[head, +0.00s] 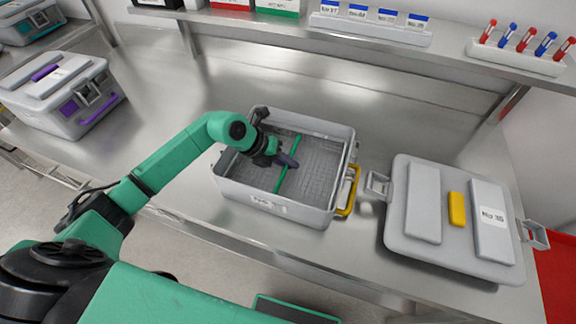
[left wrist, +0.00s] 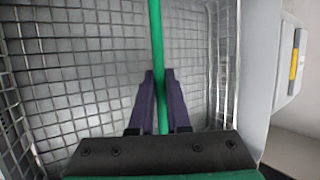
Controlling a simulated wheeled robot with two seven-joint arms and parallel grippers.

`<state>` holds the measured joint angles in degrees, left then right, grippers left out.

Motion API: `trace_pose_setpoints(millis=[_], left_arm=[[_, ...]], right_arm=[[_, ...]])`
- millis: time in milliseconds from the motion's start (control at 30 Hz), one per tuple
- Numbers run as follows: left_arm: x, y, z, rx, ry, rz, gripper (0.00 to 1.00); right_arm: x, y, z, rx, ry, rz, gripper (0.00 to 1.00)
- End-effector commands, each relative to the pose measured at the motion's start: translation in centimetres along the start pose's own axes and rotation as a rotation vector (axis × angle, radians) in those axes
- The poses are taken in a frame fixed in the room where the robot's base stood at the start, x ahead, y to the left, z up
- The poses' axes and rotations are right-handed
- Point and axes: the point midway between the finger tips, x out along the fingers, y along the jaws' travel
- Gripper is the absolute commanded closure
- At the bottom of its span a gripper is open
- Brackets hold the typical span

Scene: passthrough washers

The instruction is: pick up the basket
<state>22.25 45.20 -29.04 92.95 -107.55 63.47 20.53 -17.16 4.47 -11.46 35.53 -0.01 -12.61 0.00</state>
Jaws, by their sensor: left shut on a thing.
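The basket (head: 318,172) is a grey wire-mesh basket sitting inside an open grey container (head: 235,190) on the steel bench. A thin green handle bar (head: 281,181) spans its middle. My left gripper (head: 288,160) reaches in from the left and its dark purple fingers are closed on the handle bar. In the left wrist view the green bar (left wrist: 155,40) runs between the two fingers (left wrist: 158,100), with the mesh (left wrist: 85,60) below and to the sides. The basket's bottom edges are partly hidden by the container wall. My right gripper is not in view.
A grey lid (head: 424,205) with a yellow tab lies right of the container. A closed grey case (head: 62,92) with purple latches stands at left.

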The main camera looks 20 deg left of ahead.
Motion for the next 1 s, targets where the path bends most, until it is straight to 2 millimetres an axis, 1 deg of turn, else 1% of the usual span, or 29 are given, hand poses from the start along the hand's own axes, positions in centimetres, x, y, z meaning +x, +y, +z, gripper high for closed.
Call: trace_pose_setpoints(millis=[167,267,367,567,800,900,1000], left_arm=[[-0.9,-0.6,0.5,0.002,-0.004,-0.003,1.00],[-2.1,-1.4,0.9,0.005,-0.006,-0.001,1.00],[-3.8,-2.5,1.5,0.006,-0.006,-0.002,1.00],[-7.8,-5.2,2.9,0.006,-0.007,-0.002,1.00],[-13.2,-8.7,4.8,0.006,-0.008,-0.003,1.00],[-14.9,-9.8,5.4,0.003,-0.005,-0.002,1.00],[-15.8,-10.4,5.6,0.002,-0.002,-0.002,1.00]], right_arm=[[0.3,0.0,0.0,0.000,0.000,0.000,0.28],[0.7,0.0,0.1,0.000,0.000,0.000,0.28],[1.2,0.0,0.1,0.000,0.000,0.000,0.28],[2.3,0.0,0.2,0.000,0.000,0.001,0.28],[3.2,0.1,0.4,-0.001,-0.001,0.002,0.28],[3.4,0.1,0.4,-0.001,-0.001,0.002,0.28],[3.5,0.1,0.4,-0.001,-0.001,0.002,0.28]])
